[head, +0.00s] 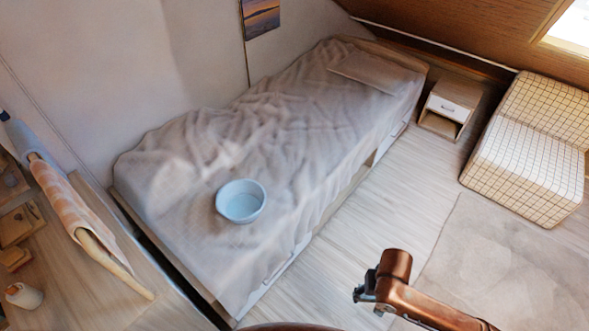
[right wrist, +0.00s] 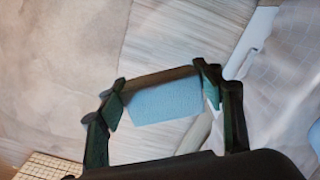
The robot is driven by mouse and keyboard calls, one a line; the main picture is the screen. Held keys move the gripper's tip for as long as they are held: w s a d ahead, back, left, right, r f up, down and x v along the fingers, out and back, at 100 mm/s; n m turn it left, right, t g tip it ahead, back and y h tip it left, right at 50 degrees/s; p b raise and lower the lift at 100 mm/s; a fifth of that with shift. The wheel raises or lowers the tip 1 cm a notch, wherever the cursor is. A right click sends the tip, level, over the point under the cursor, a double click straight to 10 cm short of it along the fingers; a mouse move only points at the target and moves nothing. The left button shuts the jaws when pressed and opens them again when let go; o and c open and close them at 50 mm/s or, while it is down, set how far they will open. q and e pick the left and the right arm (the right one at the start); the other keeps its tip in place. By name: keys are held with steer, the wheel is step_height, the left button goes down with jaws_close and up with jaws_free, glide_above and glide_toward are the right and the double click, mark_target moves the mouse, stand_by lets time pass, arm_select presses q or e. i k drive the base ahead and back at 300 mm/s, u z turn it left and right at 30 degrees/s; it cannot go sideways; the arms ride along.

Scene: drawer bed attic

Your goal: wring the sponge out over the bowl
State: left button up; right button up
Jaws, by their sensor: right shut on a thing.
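The light blue bowl (head: 240,214) stands upright on the near end of the bed in the head view. My right gripper (head: 364,291) is to the right of the bed and well away from the bowl, over the floor. In the right wrist view it is shut on the light blue sponge (right wrist: 166,102), which sits between its two dark fingers. The sponge cannot be made out in the head view. My left gripper is not in view.
The bed (head: 290,145) has a rumpled cover and a pillow (head: 372,72). A nightstand (head: 450,108) and a checked chair (head: 525,165) stand at the right. A wooden surface with small items (head: 24,295) is at the left. The floor beside the bed (head: 385,210) is clear.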

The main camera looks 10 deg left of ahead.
mark_target(244, 209)
steer(key=u, duration=0.8)
steer(key=i, duration=0.8)
steer(key=u, duration=0.9)
